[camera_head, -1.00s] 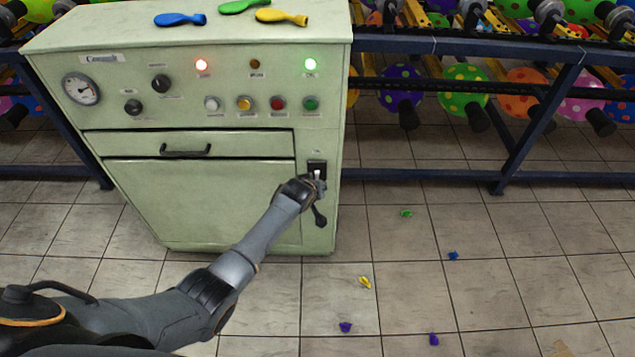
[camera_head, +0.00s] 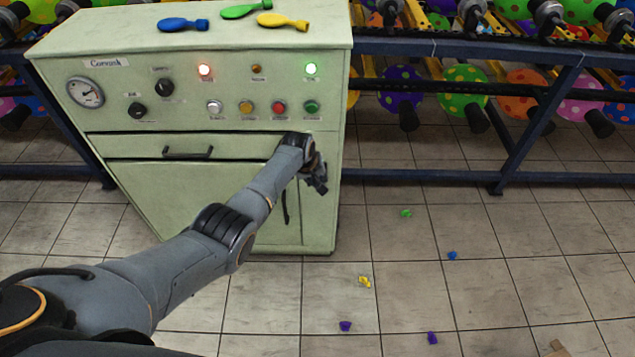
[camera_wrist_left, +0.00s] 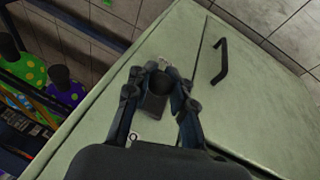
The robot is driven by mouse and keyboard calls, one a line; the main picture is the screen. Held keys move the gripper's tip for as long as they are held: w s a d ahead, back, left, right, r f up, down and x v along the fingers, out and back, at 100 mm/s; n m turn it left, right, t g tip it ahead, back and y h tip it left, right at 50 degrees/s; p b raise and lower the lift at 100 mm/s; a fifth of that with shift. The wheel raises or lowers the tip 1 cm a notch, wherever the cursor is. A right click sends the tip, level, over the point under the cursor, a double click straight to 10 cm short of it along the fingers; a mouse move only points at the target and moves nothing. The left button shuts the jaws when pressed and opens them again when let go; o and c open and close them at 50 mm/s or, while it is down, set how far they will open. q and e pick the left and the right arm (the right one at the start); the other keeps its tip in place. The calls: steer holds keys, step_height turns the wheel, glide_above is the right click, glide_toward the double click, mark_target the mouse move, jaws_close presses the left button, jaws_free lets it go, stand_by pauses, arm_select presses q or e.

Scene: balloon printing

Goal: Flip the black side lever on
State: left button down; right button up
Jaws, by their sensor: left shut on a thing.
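The machine (camera_head: 140,205) is a pale green cabinet in the head view. My left gripper (camera_head: 317,180) is at the right edge of its front, below the row of buttons. In the left wrist view my left gripper (camera_wrist_left: 157,75) has its two fingers closed around the black side lever (camera_wrist_left: 155,100), close to the green panel. The arm and gripper cover the lever in the head view, so its exact angle cannot be told. My right gripper is not in view.
A black door handle (camera_wrist_left: 221,60) is beside the gripper in the left wrist view. A blue rack frame (camera_head: 430,177) with polka-dot balloons stands to the right. Deflated balloons (camera_head: 182,24) lie on the machine's top. Small coloured bits (camera_head: 345,326) lie on the tiled floor.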

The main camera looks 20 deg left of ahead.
arm_select(q)
steer(key=shift+a, duration=0.15)
steer(key=c, duration=1.2)
jaws_free()
steer(key=shift+s+r, duration=0.1)
steer(key=shift+r, duration=0.1)
steer(key=shift+o, duration=0.2)
steer(key=shift+r, duration=0.1)
steer(key=v, duration=1.1)
steer(key=shift+r, duration=0.3)
steer(key=shift+s+a, duration=0.1)
steer(key=shift+s, duration=0.05)
